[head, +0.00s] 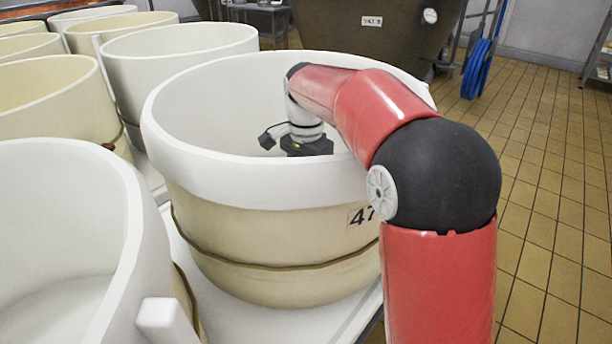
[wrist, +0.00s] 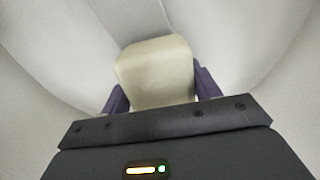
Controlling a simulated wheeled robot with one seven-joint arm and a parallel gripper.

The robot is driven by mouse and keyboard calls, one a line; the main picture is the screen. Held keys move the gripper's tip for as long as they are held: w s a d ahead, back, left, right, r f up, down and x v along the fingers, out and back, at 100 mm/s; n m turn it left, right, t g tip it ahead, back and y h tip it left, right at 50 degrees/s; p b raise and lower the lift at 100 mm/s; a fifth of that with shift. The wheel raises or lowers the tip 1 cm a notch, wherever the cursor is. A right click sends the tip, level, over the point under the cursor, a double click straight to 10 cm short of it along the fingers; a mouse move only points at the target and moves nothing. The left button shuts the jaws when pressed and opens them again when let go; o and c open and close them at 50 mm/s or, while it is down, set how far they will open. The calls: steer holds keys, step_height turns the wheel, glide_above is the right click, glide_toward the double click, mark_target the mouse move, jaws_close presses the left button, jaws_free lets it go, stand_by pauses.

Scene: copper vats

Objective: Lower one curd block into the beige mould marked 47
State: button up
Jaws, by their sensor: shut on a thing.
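The beige mould marked 47 (head: 285,235) stands in the middle of the head view, with a thick white lining over its rim and a dark cord round its body. My arm reaches over the rim. My gripper's body shows inside the mould in the head view, but its fingers are hidden behind the near wall. In the wrist view my gripper (wrist: 158,92) is shut on a pale cream curd block (wrist: 157,75), with a purple finger on each side. White cloth-like walls surround the block. I cannot tell whether the block touches the mould's bottom.
Another white-lined mould (head: 70,230) stands close at the left front. Several more moulds (head: 180,55) stand behind it on the left. A dark vat (head: 375,50) is at the back, with a blue hose (head: 478,68) beside it. Tiled floor (head: 555,180) lies open at the right.

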steer(key=o, duration=1.3)
